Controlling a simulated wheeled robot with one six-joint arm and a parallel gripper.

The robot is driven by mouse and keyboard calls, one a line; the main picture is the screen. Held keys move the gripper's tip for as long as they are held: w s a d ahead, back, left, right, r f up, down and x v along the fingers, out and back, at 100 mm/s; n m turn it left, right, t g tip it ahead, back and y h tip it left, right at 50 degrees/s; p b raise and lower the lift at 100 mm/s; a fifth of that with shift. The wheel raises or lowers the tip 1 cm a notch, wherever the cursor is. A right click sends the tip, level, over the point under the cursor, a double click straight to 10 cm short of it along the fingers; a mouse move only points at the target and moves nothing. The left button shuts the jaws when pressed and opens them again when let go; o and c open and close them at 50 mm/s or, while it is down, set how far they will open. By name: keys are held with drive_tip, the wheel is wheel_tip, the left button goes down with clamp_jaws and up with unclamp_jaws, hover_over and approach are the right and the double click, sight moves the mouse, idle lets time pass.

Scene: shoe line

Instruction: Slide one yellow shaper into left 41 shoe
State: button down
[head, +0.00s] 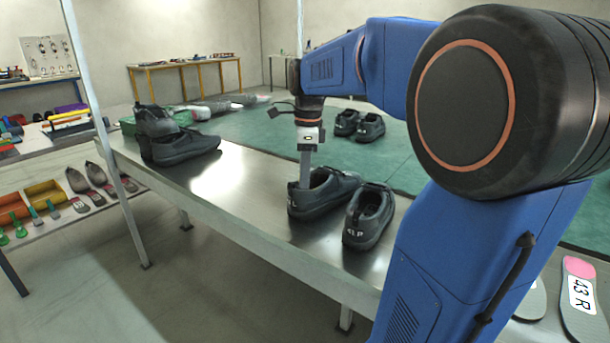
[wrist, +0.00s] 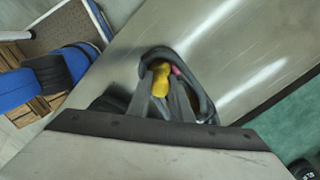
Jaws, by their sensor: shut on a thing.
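My gripper (head: 305,178) points straight down into the opening of a dark grey shoe (head: 328,198) on the metal bench. In the wrist view, my gripper (wrist: 162,88) is shut on a yellow shaper (wrist: 160,79), which is inside the collar of the dark shoe (wrist: 208,104). Only part of the shaper shows; its lower end is hidden in the shoe. A small pink patch shows beside it. A second dark shoe (head: 371,208) stands to the right, with a white 41 mark on its heel. The heel mark on the shoe under my gripper is too small to read surely.
The metal bench (head: 245,185) is clear between these shoes and another dark group of shoes (head: 180,145) at its left end. A white post (head: 108,140) stands at the bench's front left. Shelves with colored bins (head: 45,192) are farther left. More shoes (head: 360,125) sit on the green surface behind.

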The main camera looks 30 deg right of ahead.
drive_tip(key=c, duration=1.5)
unclamp_jaws()
drive_tip(key=shift+r, duration=1.5)
drive_tip(key=shift+r, duration=3.45)
